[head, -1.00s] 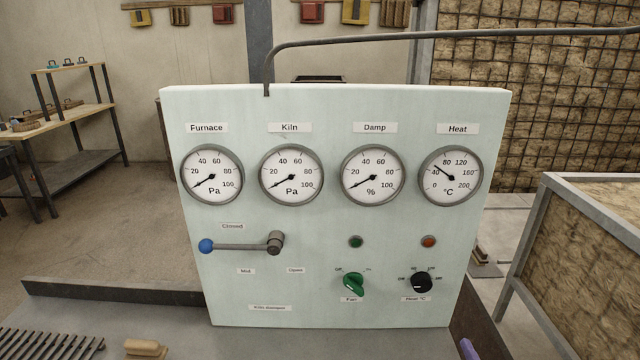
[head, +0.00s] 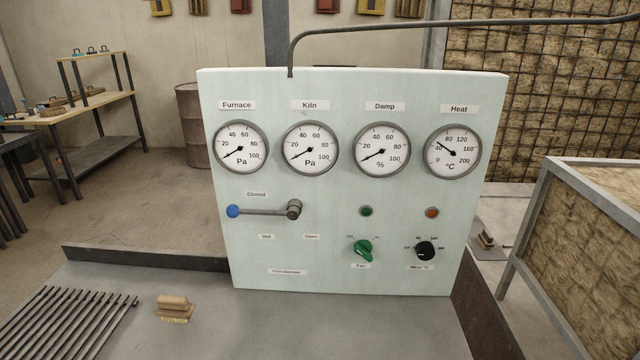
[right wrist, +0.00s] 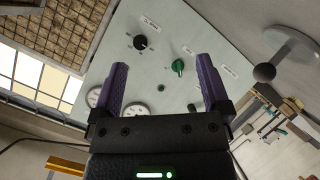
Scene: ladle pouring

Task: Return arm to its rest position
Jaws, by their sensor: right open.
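My right gripper (right wrist: 162,64) shows in the right wrist view, with two purple fingers spread apart and nothing between them. The pale green control panel (head: 335,240) lies beyond the fingers; whether they touch it is not clear, but a gap seems to show. No gripper or arm shows in the head view. On the panel, the lever with a blue knob (head: 233,211) points left, below the "Closed" label. The green fan knob (head: 363,250) and black heat knob (head: 425,251) sit at the lower right; both also show in the right wrist view.
A grey worktop (head: 240,335) holds a wooden brush (head: 174,304) and a metal grate (head: 70,322). A metal-framed bin (head: 590,230) stands right of the panel. A bent pipe (head: 450,27) runs above it. A drum (head: 194,125) and shelf bench (head: 90,105) stand behind left.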

